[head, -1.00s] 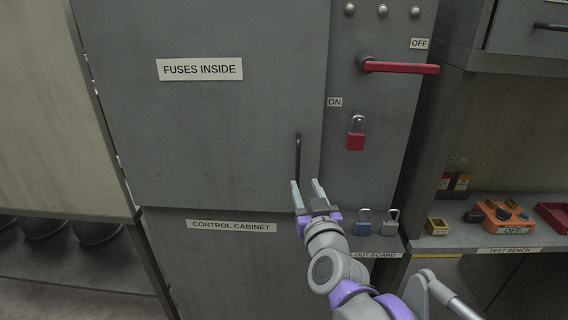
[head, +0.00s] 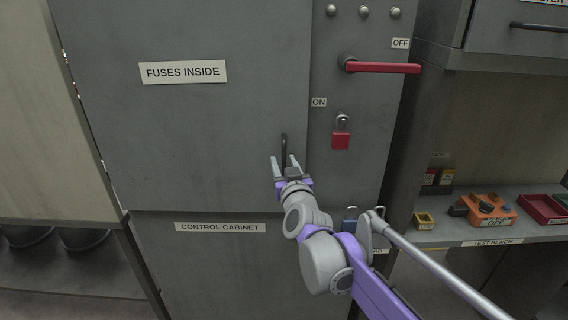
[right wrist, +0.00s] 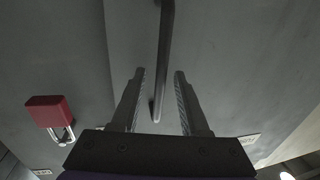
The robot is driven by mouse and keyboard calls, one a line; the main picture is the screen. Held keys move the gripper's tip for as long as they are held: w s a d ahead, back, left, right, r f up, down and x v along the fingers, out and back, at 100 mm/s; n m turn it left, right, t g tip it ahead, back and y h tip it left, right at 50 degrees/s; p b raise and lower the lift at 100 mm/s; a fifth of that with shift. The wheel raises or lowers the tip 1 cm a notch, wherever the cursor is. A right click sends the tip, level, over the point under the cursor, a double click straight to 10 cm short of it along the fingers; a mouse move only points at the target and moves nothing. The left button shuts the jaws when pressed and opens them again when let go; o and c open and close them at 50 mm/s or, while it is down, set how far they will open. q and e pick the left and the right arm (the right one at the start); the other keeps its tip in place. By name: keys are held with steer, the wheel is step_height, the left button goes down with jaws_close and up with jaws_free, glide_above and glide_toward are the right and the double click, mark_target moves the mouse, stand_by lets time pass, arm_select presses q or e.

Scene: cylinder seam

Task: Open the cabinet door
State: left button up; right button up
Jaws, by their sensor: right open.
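The grey cabinet door (head: 200,120) carries a "FUSES INSIDE" label and looks shut. Its dark vertical bar handle (head: 284,148) is near the door's right edge. My right gripper (head: 284,163) is open at the lower part of the handle. In the right wrist view the handle (right wrist: 163,60) runs between the two open fingers (right wrist: 160,75); I cannot tell whether they touch it. In the head view the gripper hides the handle's lower end. My left gripper is not in view.
A red switch lever (head: 382,67) points right at "OFF" on the panel beside the door. A red padlock (head: 340,139) hangs below it. A test bench (head: 450,233) with an orange box (head: 488,210) stands at the right.

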jaws_close()
stand_by(1.4)
